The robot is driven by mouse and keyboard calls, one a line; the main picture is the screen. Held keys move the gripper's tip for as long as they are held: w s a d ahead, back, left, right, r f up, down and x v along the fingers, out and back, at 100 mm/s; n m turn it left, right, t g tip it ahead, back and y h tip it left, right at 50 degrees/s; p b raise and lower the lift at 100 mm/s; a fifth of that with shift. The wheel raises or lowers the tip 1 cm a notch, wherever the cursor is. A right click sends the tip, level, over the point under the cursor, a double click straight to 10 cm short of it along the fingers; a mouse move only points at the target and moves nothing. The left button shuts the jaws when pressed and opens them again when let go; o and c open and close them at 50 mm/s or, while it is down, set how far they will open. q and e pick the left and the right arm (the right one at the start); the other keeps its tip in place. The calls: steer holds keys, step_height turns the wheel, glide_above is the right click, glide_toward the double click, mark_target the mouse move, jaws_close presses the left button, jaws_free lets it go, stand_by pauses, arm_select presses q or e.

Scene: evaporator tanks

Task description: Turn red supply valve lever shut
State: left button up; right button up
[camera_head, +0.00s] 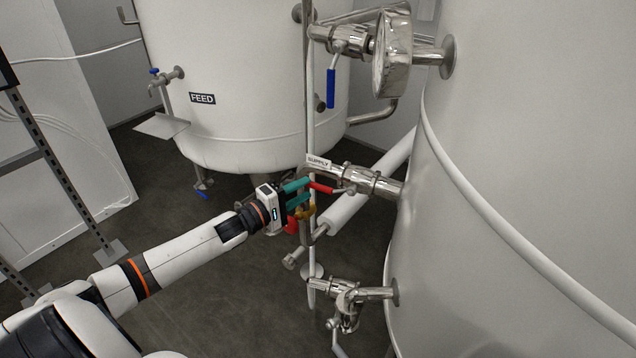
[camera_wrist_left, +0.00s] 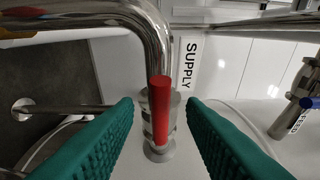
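The red supply valve lever (camera_head: 321,188) sticks out to the left from a shiny metal valve (camera_head: 357,180) on the pipe under the SUPPLY label (camera_head: 319,161). My left gripper (camera_head: 300,193) is at the lever's free end, with its green fingers apart. In the left wrist view the red lever (camera_wrist_left: 160,105) stands upright in the picture, between the two open fingers (camera_wrist_left: 160,118), with a gap on each side. I see no contact with it. The SUPPLY label (camera_wrist_left: 188,62) shows just to its right. My right gripper is not in view.
A valve with a blue lever (camera_head: 331,88) and a round gauge (camera_head: 392,53) sit above. Another valve (camera_head: 348,300) sits below. A large tank (camera_head: 520,130) fills the right, and the FEED tank (camera_head: 240,120) stands behind. A thin vertical pipe (camera_head: 311,120) runs close to my gripper.

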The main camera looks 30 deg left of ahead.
arm_select(q)
steer(key=x, duration=0.5)
steer(key=shift+w+d, duration=0.1)
steer(key=shift+w, duration=0.25)
jaws_close()
